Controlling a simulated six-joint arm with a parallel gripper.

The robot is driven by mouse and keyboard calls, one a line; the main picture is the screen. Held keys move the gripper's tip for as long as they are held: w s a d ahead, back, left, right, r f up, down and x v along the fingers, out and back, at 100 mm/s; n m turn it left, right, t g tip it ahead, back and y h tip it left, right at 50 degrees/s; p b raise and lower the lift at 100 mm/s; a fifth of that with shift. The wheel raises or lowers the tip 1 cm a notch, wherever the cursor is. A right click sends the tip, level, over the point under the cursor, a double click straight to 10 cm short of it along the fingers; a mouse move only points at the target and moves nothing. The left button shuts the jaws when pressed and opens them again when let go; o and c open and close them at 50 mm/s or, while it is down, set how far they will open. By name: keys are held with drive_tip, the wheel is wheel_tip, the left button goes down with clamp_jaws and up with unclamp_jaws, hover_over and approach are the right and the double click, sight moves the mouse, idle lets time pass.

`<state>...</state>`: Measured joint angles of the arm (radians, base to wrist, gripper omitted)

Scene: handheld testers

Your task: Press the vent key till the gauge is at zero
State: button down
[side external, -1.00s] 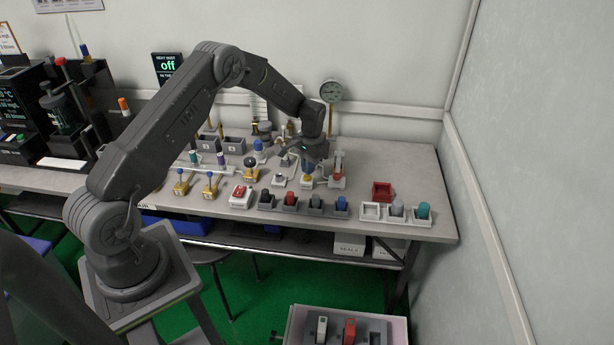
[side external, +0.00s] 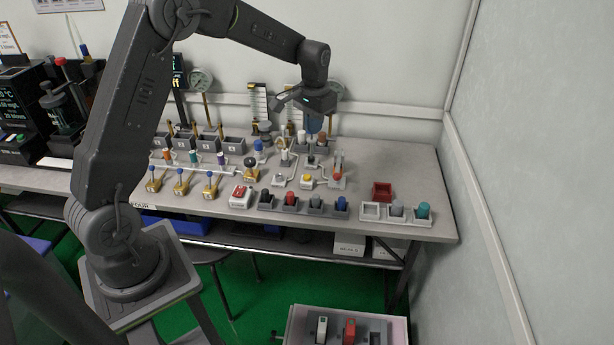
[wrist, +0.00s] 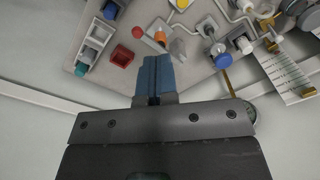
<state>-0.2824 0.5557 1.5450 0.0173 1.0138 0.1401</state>
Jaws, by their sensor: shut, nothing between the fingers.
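My gripper (side external: 314,128) is raised above the back right of the bench, pointing down. Its blue fingers (wrist: 155,78) are together with nothing between them. Below it and nearer the front is a small unit with a yellow button (side external: 307,181), which also shows at the top of the wrist view (wrist: 182,4). I cannot tell by label which of these is the vent key.
Another round gauge (side external: 200,79) stands further left, its reading too small to tell. A red bin (side external: 382,190) is at right.

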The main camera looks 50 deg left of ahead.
drive_tip(key=s+d+r+t, duration=0.1)
drive_tip(key=s+d+r, duration=0.4)
drive_tip(key=r, duration=0.3)
drive_tip(key=shift+s+d+t, duration=0.15)
drive_tip(key=shift+s+t, duration=0.15)
drive_tip(key=shift+s, duration=0.3)
drive_tip(key=shift+r, duration=0.15)
drive_tip(key=s+d+r+t, duration=0.2)
drive_tip(key=s+d, duration=0.2)
drive_tip(key=s, duration=0.6)
drive_tip(key=s+d+r+m+t, duration=0.1)
drive_tip(key=s+d, duration=0.3)
drive_tip(key=s, duration=0.7)
drive_tip(key=shift+s+d+r+m+t, duration=0.3)
drive_tip(key=shift+d+r+t, duration=0.1)
drive_tip(key=shift+r, duration=0.2)
drive_tip(key=shift+w, duration=0.1)
